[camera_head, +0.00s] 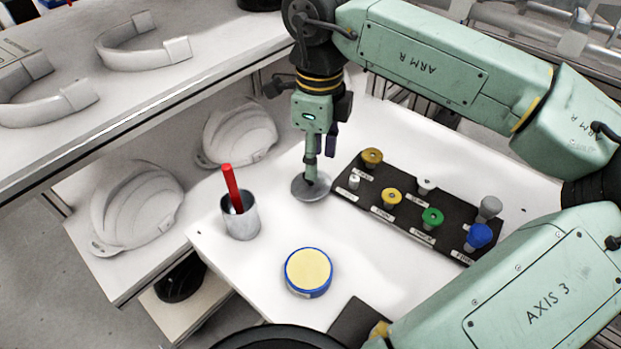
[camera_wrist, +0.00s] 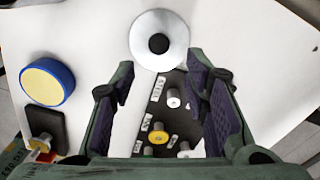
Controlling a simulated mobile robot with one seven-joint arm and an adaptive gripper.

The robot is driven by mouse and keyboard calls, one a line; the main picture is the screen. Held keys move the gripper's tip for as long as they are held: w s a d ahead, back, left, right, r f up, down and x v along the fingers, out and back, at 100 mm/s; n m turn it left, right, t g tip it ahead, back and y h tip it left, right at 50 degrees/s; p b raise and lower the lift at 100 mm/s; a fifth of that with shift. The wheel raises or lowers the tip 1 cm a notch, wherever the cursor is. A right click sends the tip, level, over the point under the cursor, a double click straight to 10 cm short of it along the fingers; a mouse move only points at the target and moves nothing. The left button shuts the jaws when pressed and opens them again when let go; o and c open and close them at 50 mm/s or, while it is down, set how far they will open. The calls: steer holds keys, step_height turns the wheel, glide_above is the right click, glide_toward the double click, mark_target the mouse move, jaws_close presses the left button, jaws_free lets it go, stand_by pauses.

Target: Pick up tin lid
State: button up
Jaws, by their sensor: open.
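The tin lid (camera_head: 311,187) is a flat grey metal disc lying on the white table. In the wrist view the lid (camera_wrist: 150,50) shows whole, with a dark round knob at its middle. My gripper (camera_head: 318,172) points down at the lid in the head view, its fingertips close to the knob and hiding part of it. In the wrist view my gripper (camera_wrist: 163,85) is open, its two dark-padded fingers apart with nothing between them at the tips; the lid lies just beyond them. I cannot tell whether a finger touches the knob.
A black labelled board (camera_head: 395,215) with several coloured knobs lies right of the lid. A metal cup (camera_head: 241,220) holding a red stick (camera_head: 232,188) stands to the left. A blue-rimmed yellow round tin (camera_head: 308,272) sits in front. White helmet shells (camera_head: 135,205) rest on the left shelf.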

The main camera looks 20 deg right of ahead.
steer(key=f, duration=0.1)
steer(key=f+p, duration=0.1)
steer(key=a+f, duration=0.1)
steer(key=shift+w+a+f, duration=0.1)
steer(key=shift+w+f, duration=0.15)
steer(key=shift+w, duration=0.1)
steer(key=shift+f, duration=0.6)
steer(key=shift+c, duration=0.4)
jaws_close()
